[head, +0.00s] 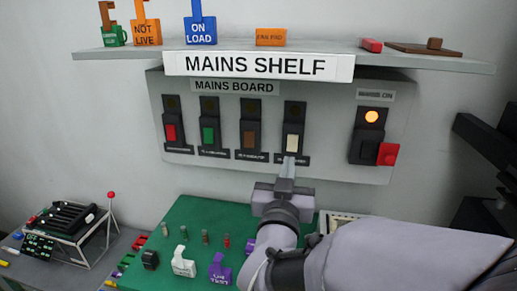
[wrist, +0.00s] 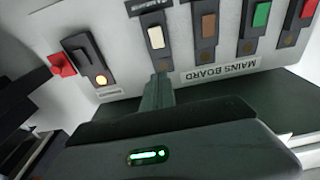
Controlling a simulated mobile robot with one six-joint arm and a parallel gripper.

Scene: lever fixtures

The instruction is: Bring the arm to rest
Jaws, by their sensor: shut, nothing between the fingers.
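My gripper (head: 288,164) is shut and empty, with the arm stretched toward the mains board (head: 350,172). Its fingertips are just below the white lever switch (head: 292,143). In the wrist view, which is upside down, the shut fingers (wrist: 161,80) point at the same white switch (wrist: 156,37); I cannot tell whether they touch it. Red (head: 171,132), green (head: 208,136) and brown (head: 249,140) switches stand in a row to its left. On the right, an orange lamp (head: 372,117) is lit above a black switch with a red block (head: 388,154).
The mains shelf (head: 450,64) juts out above the board, holding tagged blocks. Below is a green mat (head: 190,216) with small pegs, a white block (head: 184,263) and a purple block (head: 220,270). A rack (head: 70,222) stands at left. Dark equipment (head: 490,150) is at right.

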